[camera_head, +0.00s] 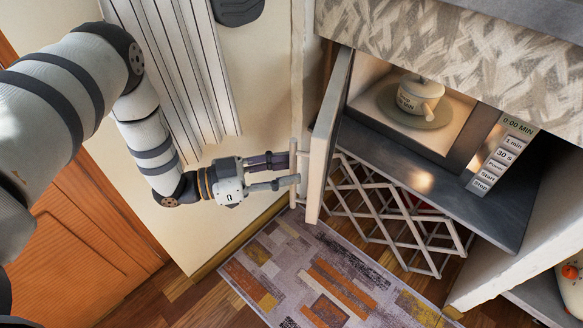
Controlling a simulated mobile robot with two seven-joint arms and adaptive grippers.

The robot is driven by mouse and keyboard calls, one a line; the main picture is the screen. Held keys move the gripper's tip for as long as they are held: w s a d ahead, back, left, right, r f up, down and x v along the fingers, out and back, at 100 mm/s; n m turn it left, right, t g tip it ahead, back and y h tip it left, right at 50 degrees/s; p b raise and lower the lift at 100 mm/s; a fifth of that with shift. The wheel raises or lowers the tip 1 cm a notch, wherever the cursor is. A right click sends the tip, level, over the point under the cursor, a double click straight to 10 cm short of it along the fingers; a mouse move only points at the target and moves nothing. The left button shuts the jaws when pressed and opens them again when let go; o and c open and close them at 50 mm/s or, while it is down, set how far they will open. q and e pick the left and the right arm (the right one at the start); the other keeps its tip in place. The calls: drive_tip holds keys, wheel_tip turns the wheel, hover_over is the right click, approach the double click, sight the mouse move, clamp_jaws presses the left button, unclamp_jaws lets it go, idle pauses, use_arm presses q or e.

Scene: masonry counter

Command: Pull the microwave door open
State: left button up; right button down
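The microwave (436,168) is at the upper right, with its door (321,150) swung open to the left, edge-on to me. A pale upright bar handle (293,146) is on the door's outer side. My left gripper (290,171) is at this handle from the left. Its two dark fingers are apart with a visible gap, and the lower fingertip overlaps the handle in the picture. I cannot tell whether they touch it. Inside the lit cavity a lidded pot (420,96) sits on the round turntable (388,104). My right gripper is not in view.
A folding lattice rack (395,218) stands below the microwave. A patterned rug (320,275) lies on the wooden floor. A pale wall (245,95) with a ribbed white panel (178,65) is behind my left arm. The control buttons (494,165) are right of the cavity.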

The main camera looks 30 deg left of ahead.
use_arm(q)
drive_tip(key=v, duration=0.6)
drive_tip(key=shift+c, duration=0.6)
